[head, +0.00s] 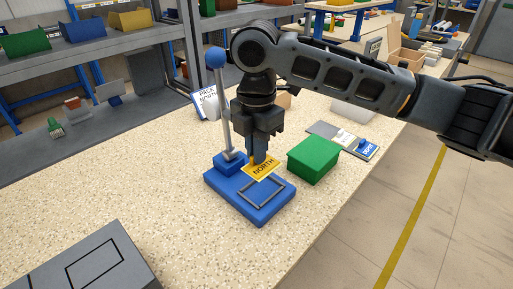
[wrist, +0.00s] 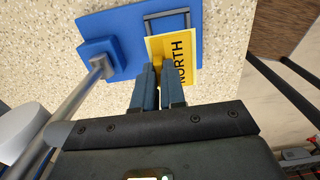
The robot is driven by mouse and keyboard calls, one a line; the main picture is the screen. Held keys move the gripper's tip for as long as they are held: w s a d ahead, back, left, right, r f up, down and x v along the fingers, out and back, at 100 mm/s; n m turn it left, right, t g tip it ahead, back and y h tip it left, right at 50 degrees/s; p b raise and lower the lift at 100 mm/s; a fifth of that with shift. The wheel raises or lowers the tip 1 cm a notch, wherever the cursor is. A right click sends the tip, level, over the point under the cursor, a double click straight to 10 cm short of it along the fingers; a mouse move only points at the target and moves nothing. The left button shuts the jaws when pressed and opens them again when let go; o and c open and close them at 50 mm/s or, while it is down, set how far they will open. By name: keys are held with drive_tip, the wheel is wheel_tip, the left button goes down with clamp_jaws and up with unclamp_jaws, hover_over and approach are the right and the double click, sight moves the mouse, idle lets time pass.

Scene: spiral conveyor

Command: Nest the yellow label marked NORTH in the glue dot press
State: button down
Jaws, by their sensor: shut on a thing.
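The yellow label marked NORTH (head: 263,169) is held tilted just above the base of the glue dot press; it also shows in the wrist view (wrist: 181,47). My gripper (head: 259,160) is shut on its edge, and in the wrist view the fingers (wrist: 159,75) lie close together at the label. The glue dot press has a blue base (head: 227,193) with a grey rectangular frame (head: 265,198) on it and a grey lever post topped by a blue ball (head: 215,57). The label overlaps part of the frame in both views. I cannot tell whether it touches the frame.
A green box (head: 313,159) stands close right of the press. A grey panel with a blue label (head: 367,149) lies behind it. A sign reading PACK NORTH (head: 206,102) stands behind the press. A grey box (head: 95,258) is at the front left.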

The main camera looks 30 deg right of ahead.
drive_tip(key=b, duration=0.3)
hover_over(257, 186)
drive_tip(key=shift+f, duration=2.9)
drive_tip(key=shift+f, duration=0.95)
drive_tip(key=c, duration=1.1)
unclamp_jaws()
drive_tip(key=shift+r+b, duration=0.35)
drive_tip(key=shift+r, duration=3.6)
drive_tip(key=shift+s, duration=0.1)
